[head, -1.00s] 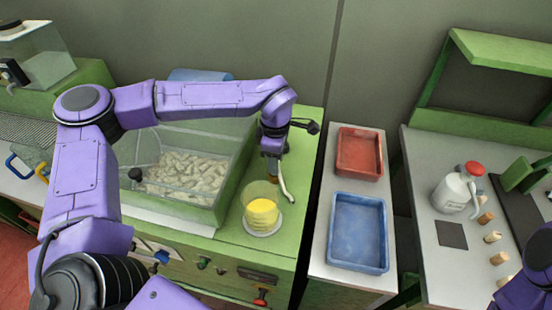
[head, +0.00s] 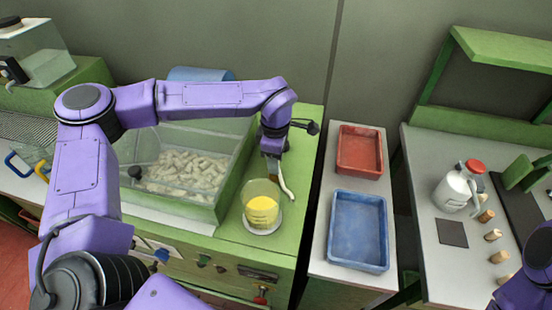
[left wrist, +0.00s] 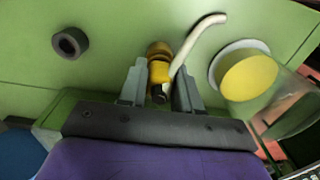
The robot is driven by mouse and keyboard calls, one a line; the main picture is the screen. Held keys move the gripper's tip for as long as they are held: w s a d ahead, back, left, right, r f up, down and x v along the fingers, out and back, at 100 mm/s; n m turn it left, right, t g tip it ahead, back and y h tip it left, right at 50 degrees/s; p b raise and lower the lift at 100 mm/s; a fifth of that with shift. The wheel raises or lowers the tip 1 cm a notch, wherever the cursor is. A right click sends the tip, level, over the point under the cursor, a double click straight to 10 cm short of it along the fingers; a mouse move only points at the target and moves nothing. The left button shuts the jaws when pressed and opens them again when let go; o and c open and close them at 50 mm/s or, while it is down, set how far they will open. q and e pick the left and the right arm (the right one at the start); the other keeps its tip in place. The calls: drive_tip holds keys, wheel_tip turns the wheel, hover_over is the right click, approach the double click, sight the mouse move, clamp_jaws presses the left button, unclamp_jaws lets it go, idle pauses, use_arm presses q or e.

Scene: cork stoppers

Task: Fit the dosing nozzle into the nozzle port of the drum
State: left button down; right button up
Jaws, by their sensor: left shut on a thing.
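My left gripper (head: 272,160) points down over the right part of the green bench. In the left wrist view its two fingers (left wrist: 159,88) are shut on a yellow-brass fitting (left wrist: 158,68), which I take for the dosing nozzle. A curved cream tube (left wrist: 200,38) runs beside it and shows in the head view (head: 286,182) below the gripper. The clear-walled box of pale corks (head: 182,168), perhaps the drum, is left of the gripper. I cannot make out a nozzle port. My right arm (head: 528,275) shows at the right edge; its gripper is out of view.
A beaker of yellow liquid (head: 262,204) stands just below the gripper, also in the left wrist view (left wrist: 250,78). A black ring (left wrist: 70,42) is on the green surface. Red (head: 359,152) and blue (head: 358,230) trays are right. A red-capped bottle (head: 455,190) stands further right.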

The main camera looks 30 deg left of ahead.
use_arm(q)
drive_tip(key=shift+f, duration=0.4)
drive_tip(key=c, duration=0.7)
unclamp_jaws()
drive_tip(key=shift+r, duration=0.15)
wheel_tip(320, 180, up, 10)
drive_tip(key=shift+r+b, duration=0.2)
drive_tip(key=shift+b, duration=0.9)
